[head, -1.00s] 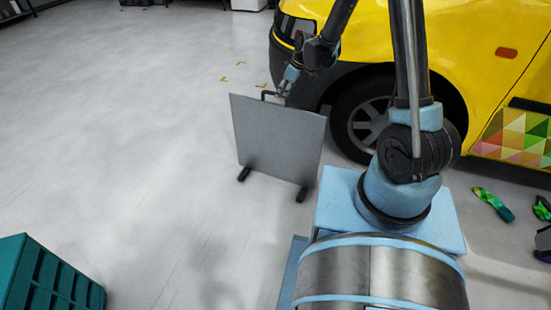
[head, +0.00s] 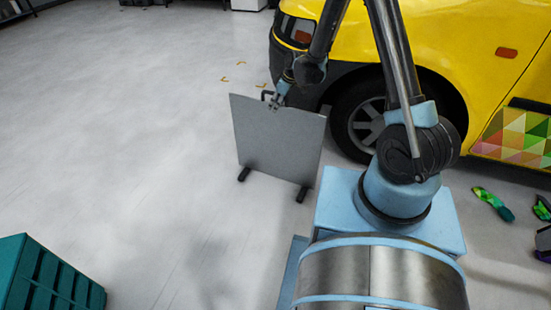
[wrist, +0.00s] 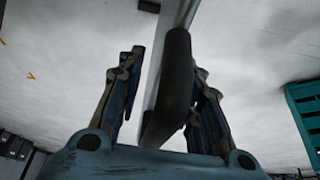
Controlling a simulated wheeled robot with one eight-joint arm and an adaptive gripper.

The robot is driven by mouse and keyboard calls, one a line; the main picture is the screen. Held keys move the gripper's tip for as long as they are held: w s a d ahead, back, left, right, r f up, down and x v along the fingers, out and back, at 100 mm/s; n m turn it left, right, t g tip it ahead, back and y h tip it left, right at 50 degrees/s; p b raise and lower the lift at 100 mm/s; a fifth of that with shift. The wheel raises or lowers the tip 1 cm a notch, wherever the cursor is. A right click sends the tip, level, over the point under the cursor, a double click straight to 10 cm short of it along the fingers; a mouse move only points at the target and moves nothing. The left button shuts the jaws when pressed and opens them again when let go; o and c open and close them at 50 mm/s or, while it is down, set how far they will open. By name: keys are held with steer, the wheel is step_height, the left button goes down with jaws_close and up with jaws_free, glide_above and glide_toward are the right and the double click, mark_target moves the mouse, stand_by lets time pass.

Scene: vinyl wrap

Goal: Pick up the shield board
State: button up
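The shield board (head: 277,142) is a grey upright panel standing on two black feet on the floor, in front of the yellow van. A dark handle (head: 267,95) sticks up at its top edge. My gripper (head: 274,103) is at this handle. In the wrist view the handle (wrist: 175,85) runs between the two fingers of my gripper (wrist: 165,95). The fingers are apart, with a clear gap on the left side; the right finger is close to the handle, and I cannot tell if it touches. The board shows edge-on behind the handle.
A yellow van (head: 470,60) stands close behind and right of the board, its front wheel (head: 365,125) near the board. A teal crate (head: 45,280) is at lower left. Colourful vinyl pieces (head: 493,203) lie at right. The floor at left is clear.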

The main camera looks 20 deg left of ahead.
steer(key=shift+c, duration=0.3)
jaws_close()
